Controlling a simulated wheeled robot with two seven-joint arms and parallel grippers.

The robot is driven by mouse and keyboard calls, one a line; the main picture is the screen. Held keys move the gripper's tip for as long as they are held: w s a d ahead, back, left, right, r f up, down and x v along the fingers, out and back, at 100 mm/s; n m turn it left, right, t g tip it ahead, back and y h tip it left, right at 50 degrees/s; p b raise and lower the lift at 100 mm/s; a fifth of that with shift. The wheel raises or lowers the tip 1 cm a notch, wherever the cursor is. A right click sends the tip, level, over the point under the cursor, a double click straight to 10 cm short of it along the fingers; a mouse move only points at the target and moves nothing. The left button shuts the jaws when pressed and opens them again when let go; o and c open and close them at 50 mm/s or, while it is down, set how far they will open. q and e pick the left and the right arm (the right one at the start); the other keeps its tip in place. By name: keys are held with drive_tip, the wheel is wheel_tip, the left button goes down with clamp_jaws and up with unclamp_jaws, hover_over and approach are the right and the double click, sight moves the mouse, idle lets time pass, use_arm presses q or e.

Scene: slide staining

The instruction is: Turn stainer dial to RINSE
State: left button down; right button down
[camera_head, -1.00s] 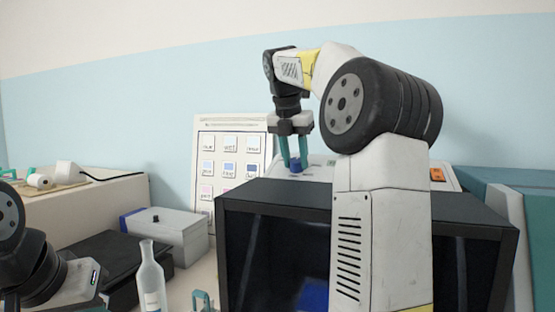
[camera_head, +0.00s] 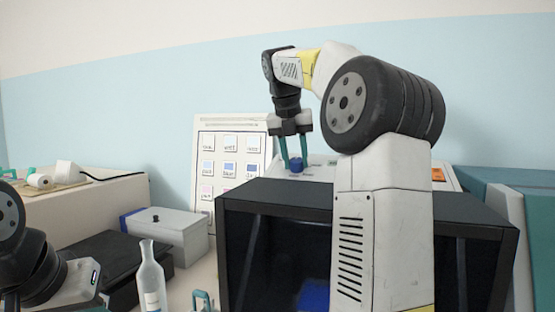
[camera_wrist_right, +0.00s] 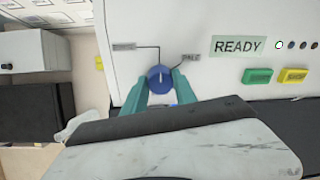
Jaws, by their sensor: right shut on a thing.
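The stainer's blue dial (camera_wrist_right: 160,79) is on its white front panel, between my right gripper's teal fingers. Its white pointer mark points roughly straight up in the right wrist view. Thin lines lead up from the dial to two small grey labels, left (camera_wrist_right: 124,47) and right (camera_wrist_right: 190,58), too small to read surely. My right gripper (camera_head: 295,163) is shut on the dial, which also shows in the head view (camera_head: 296,168). My left arm enters at the lower left of the head view. Its fingers are not clearly seen.
The panel has a READY display (camera_wrist_right: 238,46), a green button (camera_wrist_right: 257,76) and a yellow button (camera_wrist_right: 293,76). A black-framed cabinet (camera_head: 275,193) stands in front of it. A clear bottle (camera_head: 151,280), a grey box (camera_head: 172,232) and a chart board (camera_head: 232,122) are to the left.

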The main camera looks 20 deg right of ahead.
drive_tip(key=c, duration=1)
unclamp_jaws()
drive_tip(key=v, duration=0.7)
drive_tip(key=shift+r, duration=0.4)
drive_tip(key=shift+s+a, duration=0.15)
